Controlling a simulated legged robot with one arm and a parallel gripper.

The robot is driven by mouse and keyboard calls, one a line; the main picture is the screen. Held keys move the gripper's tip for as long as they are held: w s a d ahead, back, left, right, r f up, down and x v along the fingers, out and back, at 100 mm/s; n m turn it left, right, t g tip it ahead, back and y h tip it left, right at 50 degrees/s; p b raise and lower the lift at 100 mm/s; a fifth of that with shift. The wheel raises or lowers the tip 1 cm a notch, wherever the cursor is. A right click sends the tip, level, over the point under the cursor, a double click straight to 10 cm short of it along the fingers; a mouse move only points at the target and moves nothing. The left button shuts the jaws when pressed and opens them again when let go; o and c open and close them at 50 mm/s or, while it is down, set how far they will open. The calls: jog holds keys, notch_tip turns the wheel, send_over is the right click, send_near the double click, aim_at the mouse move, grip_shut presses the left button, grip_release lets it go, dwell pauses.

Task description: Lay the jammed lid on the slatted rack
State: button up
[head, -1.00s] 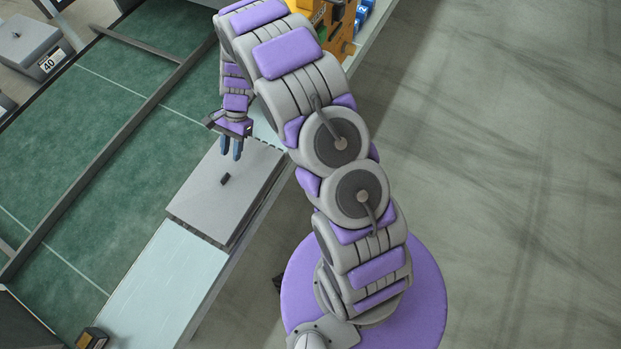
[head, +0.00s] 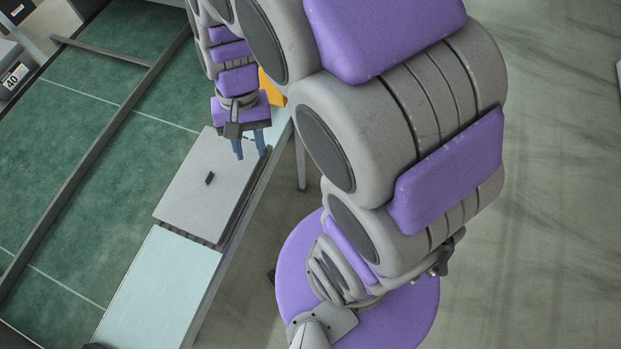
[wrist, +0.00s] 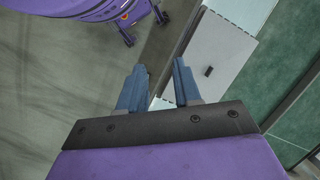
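A flat grey lid (head: 190,190) with a small black knob (head: 210,178) lies flat on the bench strip beside the green surface. A dark slatted edge (head: 192,235), apparently the slatted rack, shows under its near end; the lid hides the rest. The lid also shows in the wrist view (wrist: 220,52). My gripper (head: 249,147) is over the far right corner of the lid in the head view, with blue fingers apart. In the wrist view my gripper (wrist: 160,68) is open, with nothing between its fingers but bench edge and floor; the lid is to their right.
A pale, bare bench top (head: 160,285) lies on the near side of the lid. A green surface (head: 85,160) with a dark rail (head: 90,165) runs along the left. A grey box labelled 40 (head: 12,78) stands at upper left. Open floor lies to the right.

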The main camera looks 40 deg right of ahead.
jog(key=s+d+r+n+h, duration=0.1)
jog(key=s+d+r+n, duration=0.1)
jog(key=s, duration=0.5)
jog(key=s+d+r+n, duration=0.1)
jog(key=s+d+n, duration=0.1)
jog(key=s, duration=0.6)
jog(key=shift+d+r+t+h, duration=0.15)
jog(key=shift+r+t+h, duration=0.2)
jog(key=shift+t+h, duration=0.05)
